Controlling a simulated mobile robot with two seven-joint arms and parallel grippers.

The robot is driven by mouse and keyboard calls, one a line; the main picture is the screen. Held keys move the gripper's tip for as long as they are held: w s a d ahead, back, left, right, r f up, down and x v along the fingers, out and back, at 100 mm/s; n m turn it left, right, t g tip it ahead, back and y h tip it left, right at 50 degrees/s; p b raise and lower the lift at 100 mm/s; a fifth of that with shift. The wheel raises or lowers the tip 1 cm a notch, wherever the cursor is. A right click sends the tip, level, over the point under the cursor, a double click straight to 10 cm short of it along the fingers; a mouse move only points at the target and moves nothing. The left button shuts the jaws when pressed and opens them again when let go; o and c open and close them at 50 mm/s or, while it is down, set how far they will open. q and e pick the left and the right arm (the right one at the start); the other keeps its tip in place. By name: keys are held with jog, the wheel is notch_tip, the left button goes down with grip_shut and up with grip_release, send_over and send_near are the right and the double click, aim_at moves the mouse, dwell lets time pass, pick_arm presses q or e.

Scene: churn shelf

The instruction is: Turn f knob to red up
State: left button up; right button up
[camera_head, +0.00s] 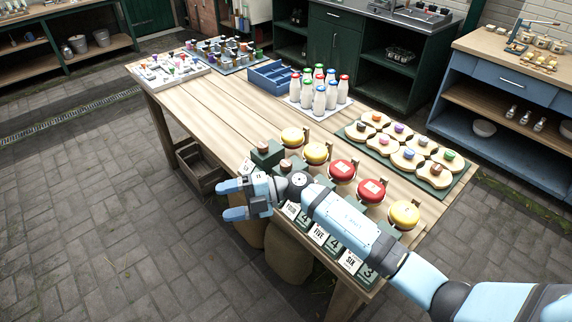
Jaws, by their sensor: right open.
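A row of round-topped pieces runs along the near right part of the wooden table: a yellow one (291,136), another yellow one (316,153), a red one (342,171), another red one (371,191) and a yellow one (404,214). Small brown knobs (286,164) sit on dark green blocks in front of them. Which one is the f knob I cannot tell; the lettering is too small and my arm hides part of the row. My right gripper (227,200) is open and empty, beyond the table's front edge, left of the row. My left gripper is not in view.
Cards with number words (319,235) hang along the front edge. Behind the row are a green tray (437,188) of round wooden pieces, white bottles (319,100) with coloured caps and a blue crate (262,84). The table's left middle (215,105) is clear.

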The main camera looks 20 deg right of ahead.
jog(key=w+d+n+g+h, duration=0.3)
jog(key=w+h, duration=0.2)
jog(key=h, duration=0.1)
jog(key=m+t+h+b, duration=0.1)
jog(key=m+h+b, duration=0.15)
jog(key=h, duration=0.85)
send_near(286, 162)
jog(key=f+p, duration=0.1)
jog(key=f, duration=0.3)
jog(key=f+p, duration=0.1)
jog(key=f, duration=0.4)
jog(key=shift+s+a+f, duration=0.15)
jog(key=shift+s+a, duration=0.05)
jog(key=shift+s, duration=0.05)
jog(key=c, duration=0.9)
